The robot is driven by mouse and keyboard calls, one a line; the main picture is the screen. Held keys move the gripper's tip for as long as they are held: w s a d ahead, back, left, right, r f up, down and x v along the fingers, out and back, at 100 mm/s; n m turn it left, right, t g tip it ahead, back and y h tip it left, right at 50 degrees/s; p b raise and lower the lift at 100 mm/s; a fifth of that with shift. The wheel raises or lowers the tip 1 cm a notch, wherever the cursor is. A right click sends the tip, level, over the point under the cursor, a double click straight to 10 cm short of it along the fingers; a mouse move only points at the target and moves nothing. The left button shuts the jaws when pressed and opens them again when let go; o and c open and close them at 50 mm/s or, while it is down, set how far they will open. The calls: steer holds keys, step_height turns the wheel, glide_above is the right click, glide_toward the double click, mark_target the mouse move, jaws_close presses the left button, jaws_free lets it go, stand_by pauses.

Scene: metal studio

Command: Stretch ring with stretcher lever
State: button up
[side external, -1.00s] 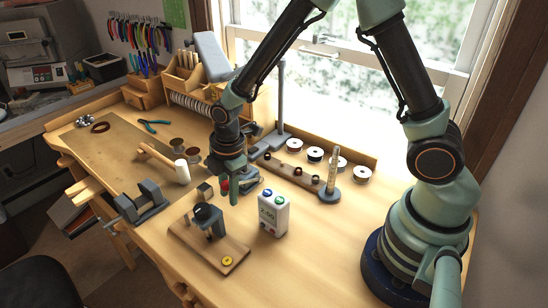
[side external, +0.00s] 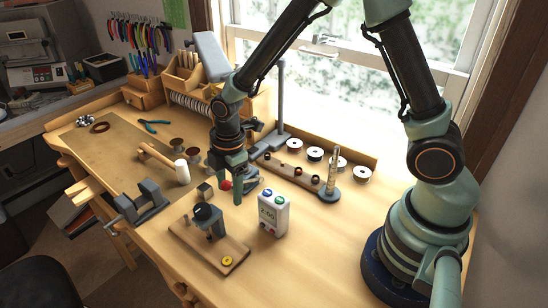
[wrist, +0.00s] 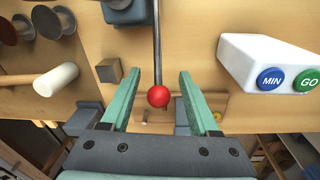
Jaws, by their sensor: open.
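A red ball knob (wrist: 158,96) tops a thin metal lever rod (wrist: 156,40) in the wrist view. The rod runs up to a blue-grey body (wrist: 125,10) at the top edge. My gripper (wrist: 159,82) is open, with a green finger on each side of the knob and rod. Clear gaps show on both sides. In the side external view the red knob (side external: 225,185) shows beside my gripper (side external: 231,190), low over the bench. The blue-grey body there is partly hidden behind my gripper. I cannot tell whether a ring is on the stretcher.
A white box with MIN and GO buttons (side external: 273,215) stands close right of my gripper. A wooden-based fixture (side external: 232,255) is in front, and a small grey block (side external: 204,191) and mallet (side external: 181,170) lie left. A ring rack (side external: 290,173) and tapered mandrel (side external: 333,172) stand right.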

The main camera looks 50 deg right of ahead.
step_height(320, 180, up, 11)
steer(key=s, duration=0.1)
steer(key=shift+d, duration=0.15)
steer(key=shift+f, duration=0.1)
steer(key=c, duration=0.6)
steer(key=shift+m, duration=0.4)
jaws_close()
step_height(320, 180, up, 8)
steer(key=d+m, duration=0.2)
steer(key=m, duration=3.1)
steer(key=shift+g, duration=0.4)
steer(key=f, duration=0.4)
steer(key=a+f, duration=0.1)
steer(key=f, duration=0.7)
steer(key=shift+w+a+f, duration=0.3)
steer(key=shift+w, duration=0.05)
steer(key=shift+a+f, duration=0.2)
steer(key=shift+f, duration=0.15)
